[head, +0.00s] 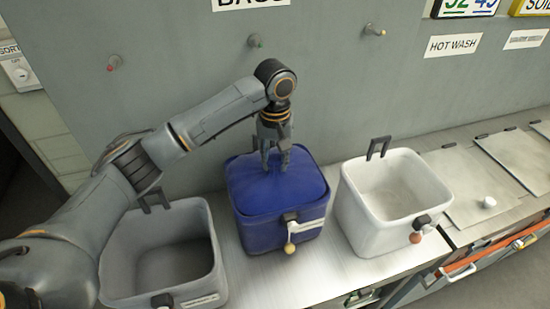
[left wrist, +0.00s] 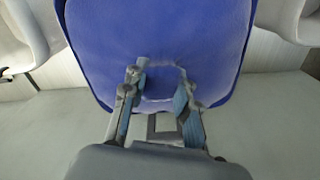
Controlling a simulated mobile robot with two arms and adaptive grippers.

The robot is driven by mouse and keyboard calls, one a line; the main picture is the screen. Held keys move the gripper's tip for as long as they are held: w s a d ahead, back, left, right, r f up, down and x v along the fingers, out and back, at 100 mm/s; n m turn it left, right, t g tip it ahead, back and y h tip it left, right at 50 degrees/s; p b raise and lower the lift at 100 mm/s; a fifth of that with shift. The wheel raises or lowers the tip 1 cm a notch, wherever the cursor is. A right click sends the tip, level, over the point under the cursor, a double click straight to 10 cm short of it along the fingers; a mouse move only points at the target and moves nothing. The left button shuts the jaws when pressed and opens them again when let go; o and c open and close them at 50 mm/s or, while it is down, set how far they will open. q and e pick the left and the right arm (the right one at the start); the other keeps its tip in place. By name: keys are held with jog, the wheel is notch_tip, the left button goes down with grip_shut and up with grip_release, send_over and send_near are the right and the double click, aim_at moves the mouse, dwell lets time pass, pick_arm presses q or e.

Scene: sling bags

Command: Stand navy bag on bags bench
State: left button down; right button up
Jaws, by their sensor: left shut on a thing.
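The navy bag (head: 278,212) is a blue, box-shaped bag with a closed top and a tag on a cord at its front. It is upright at the bags bench (head: 285,279), between two open bins. I cannot tell whether its base touches the bench. My left gripper (head: 273,163) comes down from above and is shut on the bag at the back of its top. In the left wrist view the fingers (left wrist: 160,95) are at the near edge of the blue top (left wrist: 155,40), around a part that is mostly hidden.
A grey open bin (head: 165,250) stands left of the bag and a white open bin (head: 393,205) stands right, both empty. Pegs (head: 254,41) stick out of the wall behind. Flat lidded panels and a small white knob (head: 489,202) are further right.

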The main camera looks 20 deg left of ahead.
pick_arm(q)
jog(key=c, duration=1.1)
grip_release()
jog(key=shift+o, duration=0.3)
notch_tip(320, 180, up, 12)
jog(key=b, duration=0.1)
